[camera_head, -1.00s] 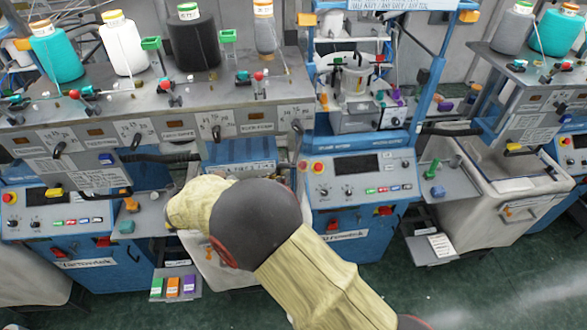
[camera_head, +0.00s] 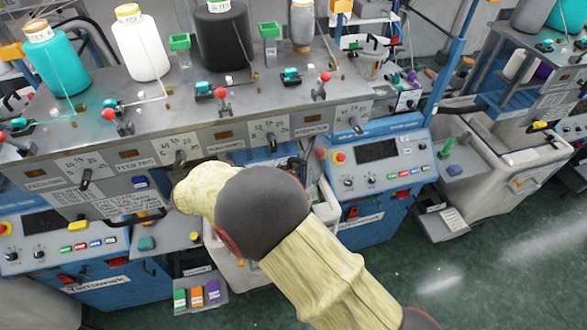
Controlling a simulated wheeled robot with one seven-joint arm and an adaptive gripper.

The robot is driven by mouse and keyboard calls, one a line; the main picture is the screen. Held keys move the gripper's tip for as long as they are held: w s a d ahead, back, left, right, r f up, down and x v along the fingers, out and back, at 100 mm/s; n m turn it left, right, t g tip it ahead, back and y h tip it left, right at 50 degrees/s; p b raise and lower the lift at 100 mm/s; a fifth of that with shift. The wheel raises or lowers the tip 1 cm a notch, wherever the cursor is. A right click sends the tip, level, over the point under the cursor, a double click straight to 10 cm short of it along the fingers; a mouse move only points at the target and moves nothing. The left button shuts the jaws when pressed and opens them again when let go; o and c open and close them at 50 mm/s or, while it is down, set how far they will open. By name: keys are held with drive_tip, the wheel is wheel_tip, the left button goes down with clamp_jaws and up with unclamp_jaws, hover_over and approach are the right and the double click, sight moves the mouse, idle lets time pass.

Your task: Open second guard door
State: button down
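A row of grey guard panels runs along the front of the left knitting machine, below its top. The first panel (camera_head: 45,185) carries a black handle (camera_head: 86,179). The second panel, marked FEED TWO (camera_head: 133,155), has its own black handle (camera_head: 180,158) at its right end. It looks closed. Two more panels to the right have handles (camera_head: 270,141) and (camera_head: 355,125). My arm, in a cream sleeve with a dark round joint, reaches in below the second and third panels. My gripper is hidden at the far end of the arm.
Yarn cones, teal (camera_head: 58,62), white (camera_head: 142,48) and black (camera_head: 222,38), stand on the machine top. A blue control console (camera_head: 378,165) stands right of my arm. A small tray (camera_head: 200,293) juts out below. Green floor (camera_head: 450,270) is open at lower right.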

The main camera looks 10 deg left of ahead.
drive_tip(key=shift+s+f, duration=0.1)
drive_tip(key=shift+f, duration=0.1)
drive_tip(key=c, duration=2.3)
unclamp_jaws()
drive_tip(key=shift+c, duration=0.2)
drive_tip(key=shift+o, duration=1.3)
drive_tip(key=shift+s+a+r, duration=0.1)
drive_tip(key=shift+s, duration=0.05)
drive_tip(key=shift+o, duration=0.9)
